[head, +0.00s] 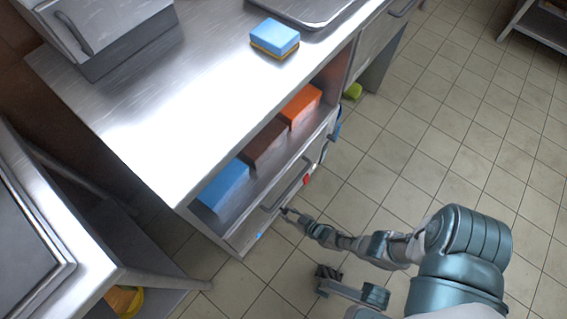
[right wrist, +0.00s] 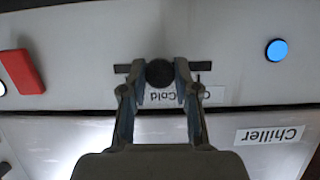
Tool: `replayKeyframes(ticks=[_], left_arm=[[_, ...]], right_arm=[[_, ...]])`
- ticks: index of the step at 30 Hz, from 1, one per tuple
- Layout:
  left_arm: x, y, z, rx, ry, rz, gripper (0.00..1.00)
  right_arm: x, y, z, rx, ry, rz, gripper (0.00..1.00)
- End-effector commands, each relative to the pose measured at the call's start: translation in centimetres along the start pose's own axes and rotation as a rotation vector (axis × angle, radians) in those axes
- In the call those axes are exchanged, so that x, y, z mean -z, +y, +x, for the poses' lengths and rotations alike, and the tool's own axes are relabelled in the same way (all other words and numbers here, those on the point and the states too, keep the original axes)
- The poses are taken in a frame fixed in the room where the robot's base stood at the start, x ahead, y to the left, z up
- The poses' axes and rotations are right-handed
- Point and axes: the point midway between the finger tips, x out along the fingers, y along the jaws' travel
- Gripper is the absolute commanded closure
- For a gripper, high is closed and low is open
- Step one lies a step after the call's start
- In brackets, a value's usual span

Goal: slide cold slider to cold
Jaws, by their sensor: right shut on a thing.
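The cold slider is a dark round knob (right wrist: 160,72) on a dark horizontal slot in a pale panel in the right wrist view. A label reading "Cold" (right wrist: 170,96) sits beside the knob, upside down and partly hidden by my fingers. My right gripper (head: 286,212) reaches the lower cabinet front in the head view. In the right wrist view my right gripper (right wrist: 159,80) is shut on the knob, with one finger on each side. The slot shows on both sides of the fingers.
A blue round button (right wrist: 277,50) and a red block-like part (right wrist: 22,72) are on the same panel. A "Chiller" label (right wrist: 269,135) is on the neighbouring panel. The steel counter (head: 150,110) overhangs a shelf with blue (head: 223,185), brown and orange boxes. Tiled floor (head: 440,130) is clear at right.

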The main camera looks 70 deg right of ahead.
Motion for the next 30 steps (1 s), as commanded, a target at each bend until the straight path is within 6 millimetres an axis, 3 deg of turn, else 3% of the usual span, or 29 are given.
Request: replayKeyframes(ticks=[4,5,8,20,26,30], left_arm=[[0.0,0.0,0.0,0.0,-0.001,0.0,0.19],[0.0,0.0,0.0,0.0,-0.001,0.0,0.19],[0.0,0.0,0.0,0.0,-0.001,0.0,0.19],[0.2,0.1,0.0,-0.002,0.0,-0.001,0.19],[0.3,0.1,0.0,-0.002,0.001,0.0,0.19],[0.3,0.1,0.0,-0.002,0.001,0.0,0.19]], right_arm=[[-0.1,-0.2,0.0,0.002,-0.004,0.001,1.0],[-0.1,-0.2,0.0,0.002,-0.004,0.001,0.68],[-0.1,-0.2,0.0,0.002,-0.004,0.001,0.46],[-0.1,-0.2,-0.5,0.002,-0.002,0.002,0.46],[-0.2,-0.3,-2.8,0.003,-0.002,0.003,0.46],[-0.3,-0.2,-5.7,0.002,-0.004,0.002,0.46]])
